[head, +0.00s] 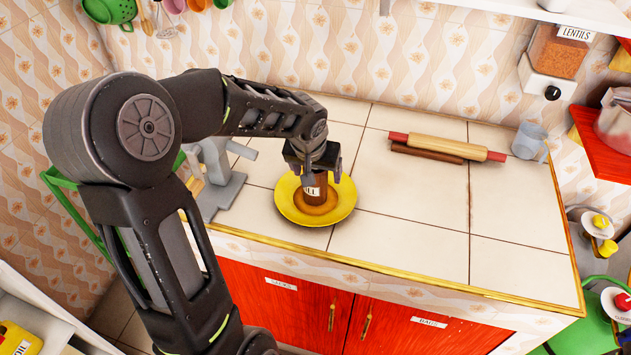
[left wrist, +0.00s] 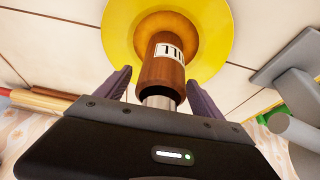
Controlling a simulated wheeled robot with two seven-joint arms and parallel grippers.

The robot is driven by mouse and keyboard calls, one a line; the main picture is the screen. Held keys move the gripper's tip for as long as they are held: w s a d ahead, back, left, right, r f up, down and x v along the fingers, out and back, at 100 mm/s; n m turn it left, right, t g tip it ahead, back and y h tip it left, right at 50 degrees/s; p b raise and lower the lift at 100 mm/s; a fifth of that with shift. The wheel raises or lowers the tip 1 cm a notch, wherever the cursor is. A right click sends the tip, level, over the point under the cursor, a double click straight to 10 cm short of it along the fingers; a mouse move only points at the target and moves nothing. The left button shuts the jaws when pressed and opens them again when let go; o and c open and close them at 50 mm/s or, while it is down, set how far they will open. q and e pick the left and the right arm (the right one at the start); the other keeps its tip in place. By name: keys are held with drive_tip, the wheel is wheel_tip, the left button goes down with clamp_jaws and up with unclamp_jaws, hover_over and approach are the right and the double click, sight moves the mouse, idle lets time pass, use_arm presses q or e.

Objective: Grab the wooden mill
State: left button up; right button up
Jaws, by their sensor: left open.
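The wooden mill (head: 316,187) is a brown cylinder with a white label, standing on a yellow plate (head: 290,208) on the tiled counter. In the left wrist view the mill (left wrist: 160,68) has a metal section at its near end and stands between the two fingers. My left gripper (head: 313,172) is above the plate, around the upper part of the mill. It is open, with a gap on each side of the mill in the left wrist view (left wrist: 160,92). The gripper hides the mill's top in the head view. My right gripper is not in view.
A grey device (head: 218,175) stands left of the plate, near my arm. A rolling pin (head: 445,147) lies at the back right, and a grey mug (head: 530,141) stands beyond it. The counter's front right is clear.

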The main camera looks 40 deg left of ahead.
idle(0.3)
use_arm(q)
clamp_jaws()
wheel_tip(320, 180, up, 10)
drive_tip(key=shift+r+b, duration=0.1)
drive_tip(key=shift+b, duration=0.4)
idle(0.7)
idle(0.5)
